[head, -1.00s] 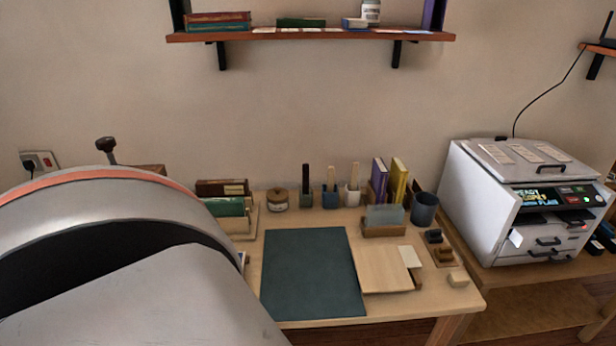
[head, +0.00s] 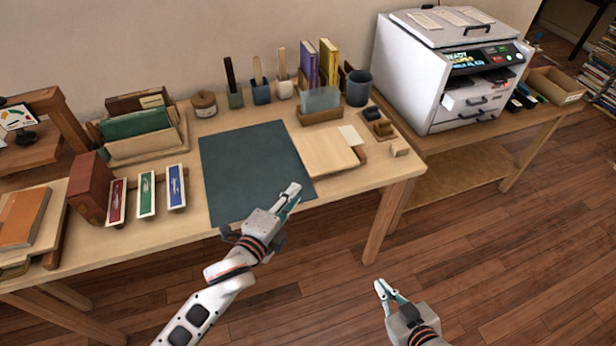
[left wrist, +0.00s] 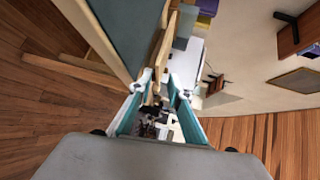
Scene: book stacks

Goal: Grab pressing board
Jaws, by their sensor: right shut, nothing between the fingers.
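A flat pale wooden board (head: 325,153), which I take as the pressing board, lies on the desk to the right of the dark green mat (head: 245,165). A small cream piece rests at its far right corner. My left gripper (head: 292,190) is over the mat's front right part, short of the board and not touching it. In the left wrist view its two fingers (left wrist: 165,82) are apart, with nothing held between them. The board's edge (left wrist: 161,45) shows beyond them, beside the mat. My right gripper (head: 382,290) is shut and empty, over the floor in front of the desk.
A holder with a glass-like sheet (head: 320,105) and a dark cup (head: 357,88) stand behind the board. Small wooden blocks (head: 380,128) sit to its right. A white machine (head: 450,70) stands on the right table. The floor before the desk is clear.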

